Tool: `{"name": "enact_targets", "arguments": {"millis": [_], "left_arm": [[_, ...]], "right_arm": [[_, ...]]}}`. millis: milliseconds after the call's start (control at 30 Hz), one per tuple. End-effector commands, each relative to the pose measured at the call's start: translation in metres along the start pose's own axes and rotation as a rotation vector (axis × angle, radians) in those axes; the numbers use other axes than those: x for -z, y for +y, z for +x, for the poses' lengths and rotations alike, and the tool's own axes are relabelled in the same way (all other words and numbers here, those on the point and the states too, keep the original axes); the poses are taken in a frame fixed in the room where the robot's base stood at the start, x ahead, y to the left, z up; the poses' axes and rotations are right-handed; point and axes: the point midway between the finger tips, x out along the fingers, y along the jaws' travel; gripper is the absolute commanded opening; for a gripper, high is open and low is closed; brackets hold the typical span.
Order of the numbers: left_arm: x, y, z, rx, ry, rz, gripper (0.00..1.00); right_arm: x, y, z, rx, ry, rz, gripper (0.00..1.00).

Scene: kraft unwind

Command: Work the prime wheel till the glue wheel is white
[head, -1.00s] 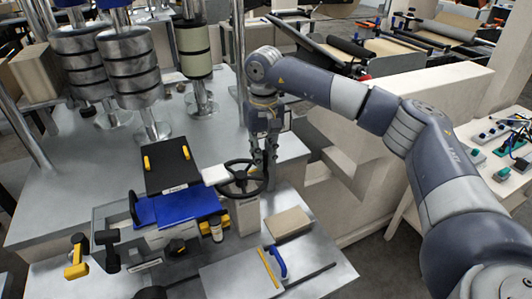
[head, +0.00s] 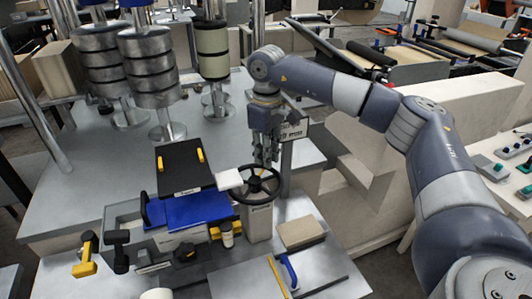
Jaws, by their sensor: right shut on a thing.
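The prime wheel is a black spoked handwheel (head: 257,185) on a pale pedestal, right of the blue-topped unit. My right gripper (head: 266,162) comes down from above and is shut on the wheel at its far rim. The fingers cover that part of the rim, so the exact contact is hard to see. A small round whitish thing (head: 157,294), cut off by the bottom edge, may be the glue wheel. I cannot tell for certain. My left gripper is not in view.
A black cover with yellow handles (head: 184,165) and a blue plate (head: 190,209) lie left of the wheel. A white block (head: 229,179) sits close beside its rim. A cardboard-coloured block (head: 300,233) and a blue-handled tool (head: 288,272) lie in front. Metal roll posts (head: 148,65) stand behind.

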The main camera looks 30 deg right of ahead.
Motion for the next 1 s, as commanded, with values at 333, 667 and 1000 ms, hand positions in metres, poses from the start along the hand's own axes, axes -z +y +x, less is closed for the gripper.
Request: {"name": "enact_targets", "arguments": {"millis": [333, 667, 1000], "left_arm": [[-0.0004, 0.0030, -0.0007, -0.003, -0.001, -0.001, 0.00], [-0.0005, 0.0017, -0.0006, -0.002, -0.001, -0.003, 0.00], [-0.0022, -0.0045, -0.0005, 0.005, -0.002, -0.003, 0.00]], "right_arm": [[0.0016, 0.0015, -0.0023, -0.003, 0.007, -0.010, 0.00], [0.0012, 0.0010, -0.0014, -0.002, 0.005, -0.010, 0.38], [0.0003, 0.0009, 0.0000, -0.001, 0.000, -0.010, 0.38]]}}
